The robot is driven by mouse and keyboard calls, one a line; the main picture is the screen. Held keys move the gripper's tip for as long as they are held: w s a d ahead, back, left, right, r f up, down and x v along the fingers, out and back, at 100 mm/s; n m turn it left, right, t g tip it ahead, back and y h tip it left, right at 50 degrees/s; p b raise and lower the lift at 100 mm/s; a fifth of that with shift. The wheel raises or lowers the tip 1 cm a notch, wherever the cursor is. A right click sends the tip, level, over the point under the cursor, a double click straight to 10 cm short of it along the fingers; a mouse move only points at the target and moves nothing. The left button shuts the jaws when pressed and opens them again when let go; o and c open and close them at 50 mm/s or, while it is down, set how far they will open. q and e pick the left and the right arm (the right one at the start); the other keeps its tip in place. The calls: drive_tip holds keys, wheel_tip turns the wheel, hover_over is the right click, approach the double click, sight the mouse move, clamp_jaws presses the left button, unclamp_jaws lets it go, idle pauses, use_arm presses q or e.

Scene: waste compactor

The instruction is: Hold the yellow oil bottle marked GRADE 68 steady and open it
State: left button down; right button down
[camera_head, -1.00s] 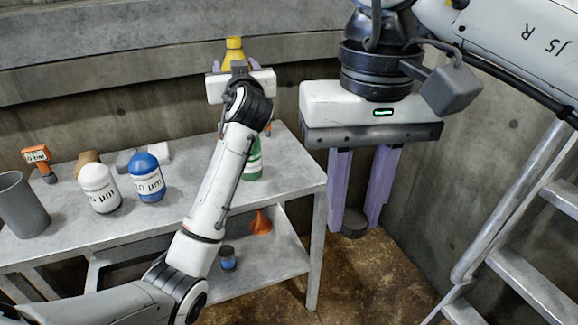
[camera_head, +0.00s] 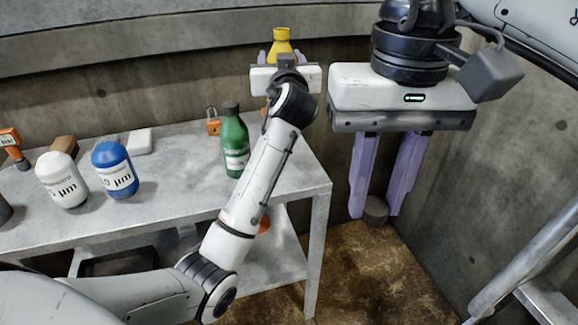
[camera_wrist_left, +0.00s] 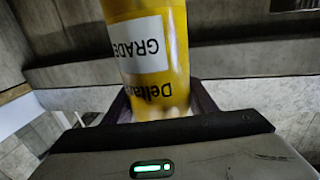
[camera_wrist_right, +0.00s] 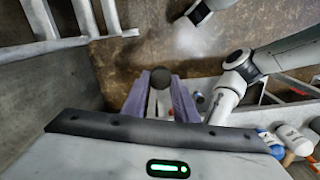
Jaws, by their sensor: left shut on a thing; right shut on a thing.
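The yellow oil bottle (camera_head: 283,50) shows its top above my left gripper in the head view. Its body (camera_wrist_left: 166,90) fills the upper middle of the left wrist view, with a white label reading "GRADE"; the number is out of sight. My left gripper (camera_wrist_left: 162,105) is shut around the bottle and holds it up behind the table. My right gripper (camera_head: 376,206) points down, right of the bottle and apart from it. It is shut on a small dark round cap (camera_head: 376,211), which also shows between its fingers in the right wrist view (camera_wrist_right: 160,78).
A grey metal table (camera_head: 190,195) carries a green bottle (camera_head: 235,143), a blue-topped bottle (camera_head: 115,170), a white bottle (camera_head: 61,182) and an orange padlock (camera_head: 213,122). A metal ladder (camera_head: 525,270) stands at lower right. The floor below my right gripper is clear.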

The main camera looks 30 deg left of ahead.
use_arm(q)
wheel_tip(320, 180, down, 15)
drive_tip(key=b, duration=0.5)
drive_tip(key=shift+w+r, duration=0.2)
drive_tip(key=shift+b, duration=0.3)
drive_tip(key=shift+f, duration=0.2)
drive_tip(key=c, duration=0.7)
unclamp_jaws()
drive_tip(key=shift+c, duration=0.2)
